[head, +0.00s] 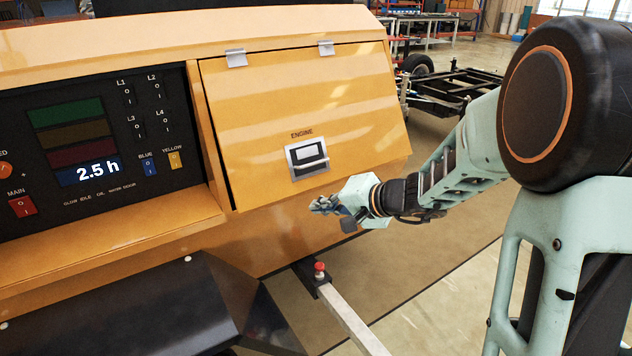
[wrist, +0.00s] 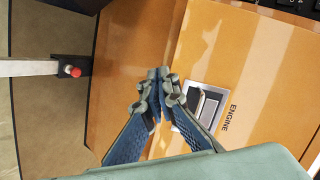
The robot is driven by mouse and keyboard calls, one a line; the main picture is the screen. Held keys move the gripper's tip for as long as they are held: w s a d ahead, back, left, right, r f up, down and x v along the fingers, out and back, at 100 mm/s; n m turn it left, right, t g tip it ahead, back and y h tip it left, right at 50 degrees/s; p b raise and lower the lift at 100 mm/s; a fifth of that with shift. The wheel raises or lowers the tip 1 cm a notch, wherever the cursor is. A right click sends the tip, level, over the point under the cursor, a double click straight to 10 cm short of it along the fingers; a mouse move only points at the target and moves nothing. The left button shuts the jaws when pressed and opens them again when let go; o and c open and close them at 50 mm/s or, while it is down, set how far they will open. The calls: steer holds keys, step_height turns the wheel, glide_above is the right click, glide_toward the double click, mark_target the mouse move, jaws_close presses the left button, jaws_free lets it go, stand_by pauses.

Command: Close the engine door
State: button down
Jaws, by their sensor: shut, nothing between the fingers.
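The engine door (head: 290,110) is an orange panel hung from two hinges at its top edge on the orange machine. It hangs down close to its frame; I cannot tell whether it is fully flush. Its silver latch handle (head: 308,158) sits low on the panel under the word ENGINE. My gripper (head: 324,205) is shut and empty, just below and slightly right of the handle, near the door's lower edge. In the wrist view my gripper (wrist: 160,90) has its fingertips together beside the handle (wrist: 208,104). I cannot tell whether they touch the door.
A black control panel (head: 100,135) with switches and a 2.5 h display is left of the door. A pale bar (head: 345,315) with a red knob (head: 319,268) sticks out below the door. A dark frame on wheels (head: 455,90) stands behind at right. Floor right of the machine is clear.

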steer(key=w+d+r+m+t+h+p, duration=0.1)
steer(key=d+r+m+t+p, duration=0.1)
steer(key=d+m+t, duration=0.3)
steer(key=m+g, duration=0.2)
glide_toward(305, 190)
steer(key=x, duration=0.7)
steer(key=shift+f, duration=0.15)
steer(key=w+b, duration=0.1)
steer(key=b, duration=0.2)
steer(key=w+a+f+b, duration=0.1)
steer(key=b, duration=0.2)
steer(key=shift+w+a+f+t+b, duration=0.1)
steer(key=shift+a+f+t+b, duration=0.1)
steer(key=shift+a+t+b, duration=0.15)
steer(key=shift+r, duration=0.1)
steer(key=shift+d, duration=0.1)
